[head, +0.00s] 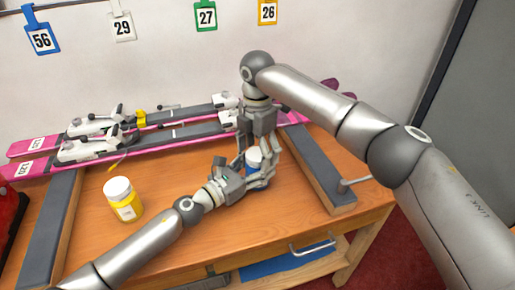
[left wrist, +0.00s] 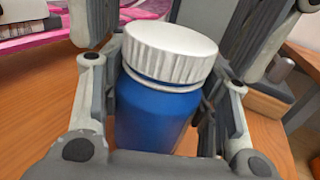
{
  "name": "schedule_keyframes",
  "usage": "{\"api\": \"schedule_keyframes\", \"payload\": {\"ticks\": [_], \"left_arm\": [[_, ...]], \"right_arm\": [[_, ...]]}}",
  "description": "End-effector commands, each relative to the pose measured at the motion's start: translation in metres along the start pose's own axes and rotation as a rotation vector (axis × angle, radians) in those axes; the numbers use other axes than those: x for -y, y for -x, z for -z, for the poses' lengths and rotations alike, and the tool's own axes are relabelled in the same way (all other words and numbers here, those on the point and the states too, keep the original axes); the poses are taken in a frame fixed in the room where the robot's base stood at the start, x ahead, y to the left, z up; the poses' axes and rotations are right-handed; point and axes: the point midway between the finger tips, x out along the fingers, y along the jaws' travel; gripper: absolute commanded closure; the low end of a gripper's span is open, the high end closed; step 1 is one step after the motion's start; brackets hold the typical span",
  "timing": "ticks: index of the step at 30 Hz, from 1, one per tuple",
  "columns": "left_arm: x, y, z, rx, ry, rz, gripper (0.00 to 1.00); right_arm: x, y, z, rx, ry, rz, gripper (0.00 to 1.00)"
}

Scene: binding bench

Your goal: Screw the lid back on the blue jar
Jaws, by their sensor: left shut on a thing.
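The blue jar (head: 257,180) stands upright over the bench with a white ribbed lid (head: 253,156) on its top. In the left wrist view the jar (left wrist: 152,120) fills the middle, and its lid (left wrist: 170,52) sits on the mouth; I cannot tell how tight it is. My left gripper (head: 256,182) is shut on the jar's body from the left. My right gripper (head: 256,157) points down from above, its fingers spread on either side of the lid. In the left wrist view these fingers stand apart from the lid.
A yellow jar (head: 127,208) with a white lid stands on the wooden bench (head: 165,165) at left. Pink skis with bindings (head: 90,150) lie along the back. Grey padded rails (head: 318,172) flank the work area. Numbered tags (head: 206,16) hang on the wall.

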Motion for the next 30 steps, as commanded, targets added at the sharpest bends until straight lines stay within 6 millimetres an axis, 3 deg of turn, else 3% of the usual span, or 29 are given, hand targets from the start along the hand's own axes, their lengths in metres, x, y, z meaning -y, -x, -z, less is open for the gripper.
{"api": "schedule_keyframes", "payload": {"ticks": [2,10,14,15,20,30], "left_arm": [[0.0000,-0.0001,-0.0005,0.001,0.000,0.000,1.00],[0.0000,-0.0001,-0.0005,0.001,0.000,0.000,1.00],[0.0000,-0.0001,-0.0005,0.001,0.000,0.000,1.00],[0.0000,-0.0001,-0.0005,0.001,0.000,0.000,1.00],[-0.0002,-0.0001,-0.0005,0.001,0.000,0.000,1.00],[-0.0003,-0.0001,-0.0005,0.001,0.000,-0.001,1.00]], "right_arm": [[0.0000,0.0001,0.0000,0.000,0.000,0.000,0.37],[0.0001,0.0002,0.0000,0.000,0.000,0.001,0.72],[0.0001,0.0001,0.0001,0.000,0.000,0.001,0.74],[0.0001,0.0001,0.0001,0.000,0.000,0.001,0.45],[0.0001,0.0001,0.0003,0.000,0.000,0.001,0.24],[-0.0001,0.0012,0.0002,0.000,0.000,0.000,0.24]]}}
